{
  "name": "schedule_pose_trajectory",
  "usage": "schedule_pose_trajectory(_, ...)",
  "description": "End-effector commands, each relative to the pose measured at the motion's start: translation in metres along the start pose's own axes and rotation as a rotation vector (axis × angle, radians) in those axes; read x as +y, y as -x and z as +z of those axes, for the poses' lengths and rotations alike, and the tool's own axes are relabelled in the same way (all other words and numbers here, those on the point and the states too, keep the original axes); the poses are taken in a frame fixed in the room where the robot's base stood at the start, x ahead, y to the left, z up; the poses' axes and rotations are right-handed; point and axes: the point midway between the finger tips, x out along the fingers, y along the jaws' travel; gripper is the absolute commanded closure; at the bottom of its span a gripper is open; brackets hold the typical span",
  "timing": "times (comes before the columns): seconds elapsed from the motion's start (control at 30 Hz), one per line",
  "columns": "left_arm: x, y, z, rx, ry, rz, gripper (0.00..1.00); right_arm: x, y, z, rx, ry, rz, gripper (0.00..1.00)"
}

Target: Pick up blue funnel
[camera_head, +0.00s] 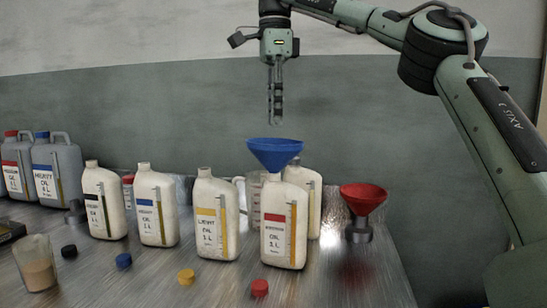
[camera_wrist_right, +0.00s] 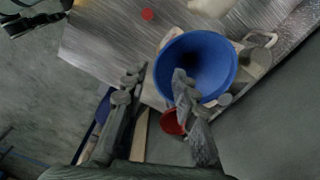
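A red funnel (camera_head: 363,197) stands on a metal piece to the right. A yellow-label bottle (camera_head: 216,215) is to the left. Several caps and a beaker (camera_head: 36,262) lie nearer the front. A wall rises behind.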

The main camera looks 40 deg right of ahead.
Motion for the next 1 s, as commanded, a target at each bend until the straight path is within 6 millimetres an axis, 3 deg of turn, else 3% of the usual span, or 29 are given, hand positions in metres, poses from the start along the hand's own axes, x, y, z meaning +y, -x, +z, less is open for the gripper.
schedule_pose_trajectory(0.23,0.000,0.000,-0.001,0.002,0.000,0.000,0.70,0.001,-0.014,0.000,-0.003,0.001,-0.002,0.72)
schedule_pose_trajectory(0.5,0.000,0.000,-0.001,0.002,0.000,0.000,0.70,0.003,-0.051,0.000,-0.003,0.001,-0.001,0.72)
schedule_pose_trajectory(0.83,0.000,0.000,-0.001,0.002,0.001,0.000,0.70,0.003,-0.057,0.000,-0.002,-0.001,-0.006,0.72)
schedule_pose_trajectory(1.0,0.000,0.000,-0.001,0.002,0.000,0.000,0.70,0.003,-0.057,0.000,-0.002,0.000,-0.006,0.92)
